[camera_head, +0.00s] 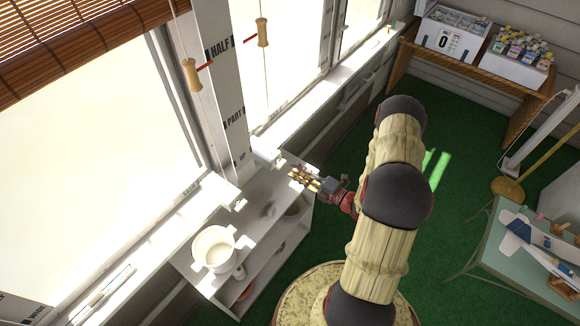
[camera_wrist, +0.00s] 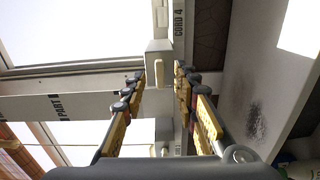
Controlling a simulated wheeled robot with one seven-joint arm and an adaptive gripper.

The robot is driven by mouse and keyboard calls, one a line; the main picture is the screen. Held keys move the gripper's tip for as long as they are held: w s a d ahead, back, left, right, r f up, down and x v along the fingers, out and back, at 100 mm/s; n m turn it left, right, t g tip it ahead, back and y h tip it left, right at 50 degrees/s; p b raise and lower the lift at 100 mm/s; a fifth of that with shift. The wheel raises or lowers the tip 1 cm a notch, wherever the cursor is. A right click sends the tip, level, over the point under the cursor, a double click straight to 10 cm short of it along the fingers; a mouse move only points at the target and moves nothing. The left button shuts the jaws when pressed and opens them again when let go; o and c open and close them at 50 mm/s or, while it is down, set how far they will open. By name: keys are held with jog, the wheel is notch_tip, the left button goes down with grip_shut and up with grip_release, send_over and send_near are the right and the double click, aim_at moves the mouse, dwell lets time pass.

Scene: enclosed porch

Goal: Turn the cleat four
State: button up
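A pale block with a small cream upright bar, which looks like the cleat (camera_wrist: 158,74), sits ahead of my gripper in the wrist view. A strip beside it reads "CORD 4" (camera_wrist: 179,22). My gripper (camera_wrist: 161,84) is open, with its yellow fingers on either side of the line to the bar; I see no clear contact. In the head view my gripper (camera_head: 304,178) points left toward a pale block (camera_head: 267,158) on the window post. The cleat's bar is too small to make out there.
The post (camera_head: 220,90) carries the words HALF, PART and UP. Wooden cord pulls (camera_head: 192,75) hang by the windows under a slatted blind (camera_head: 70,45). A white pot (camera_head: 215,248) stands on the shelf unit (camera_head: 262,255) below.

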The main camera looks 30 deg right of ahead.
jog(key=v, duration=0.7)
jog(key=shift+s, duration=0.25)
dwell(0.3)
